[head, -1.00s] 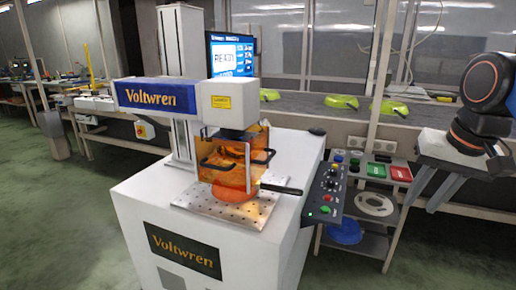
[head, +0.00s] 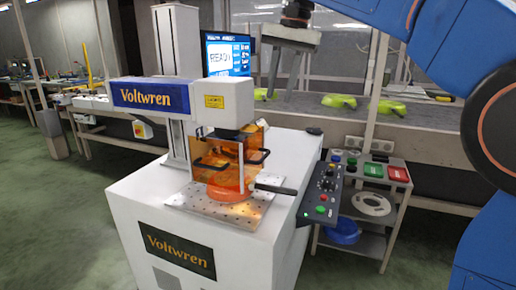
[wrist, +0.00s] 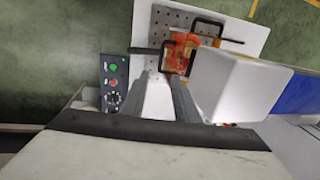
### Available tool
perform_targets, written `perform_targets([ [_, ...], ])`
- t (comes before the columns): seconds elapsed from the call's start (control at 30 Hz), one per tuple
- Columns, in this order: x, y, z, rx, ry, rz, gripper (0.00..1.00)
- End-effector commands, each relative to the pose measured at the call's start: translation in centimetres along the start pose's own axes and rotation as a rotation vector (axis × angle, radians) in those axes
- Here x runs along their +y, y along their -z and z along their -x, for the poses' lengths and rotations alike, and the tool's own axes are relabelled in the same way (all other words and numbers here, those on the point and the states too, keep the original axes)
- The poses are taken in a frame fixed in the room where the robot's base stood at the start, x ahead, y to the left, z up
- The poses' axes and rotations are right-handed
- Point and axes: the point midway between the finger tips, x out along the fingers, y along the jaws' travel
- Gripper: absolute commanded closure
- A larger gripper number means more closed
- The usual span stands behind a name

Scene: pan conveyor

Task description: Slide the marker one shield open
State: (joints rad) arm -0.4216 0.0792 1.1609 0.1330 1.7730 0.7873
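The white Voltwren marker (head: 180,97) stands on a white cabinet. Its see-through orange shield (head: 220,168), with two black handles, hangs below the head around an orange pan (head: 232,194). The pan sits on a perforated plate (head: 190,199), with its black handle out to the right. In the wrist view the shield (wrist: 180,50) lies above and right of my fingertips. My gripper (head: 283,86) is right of the marker head and above, fingers down, apart and empty. It touches nothing that I can see. The wrist view shows a gap between the fingers (wrist: 158,78).
A control panel (head: 326,190) with buttons is right of the plate. A shelf with a green and a red tray (head: 397,174) stands beyond it. A screen (head: 229,55) is behind the marker. Green pans (head: 391,107) lie on the conveyor behind.

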Motion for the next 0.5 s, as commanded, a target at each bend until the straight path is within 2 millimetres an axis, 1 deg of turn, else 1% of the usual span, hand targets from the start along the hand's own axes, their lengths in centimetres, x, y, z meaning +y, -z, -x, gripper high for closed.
perform_targets([
  [0.17, -0.3, 0.0, -0.6, -0.004, -0.002, -0.003, 0.72],
  [0.27, -0.3, 0.0, -1.8, -0.004, -0.002, -0.003, 0.72],
  [0.5, -0.2, 0.0, -6.0, -0.005, -0.003, -0.003, 0.72],
])
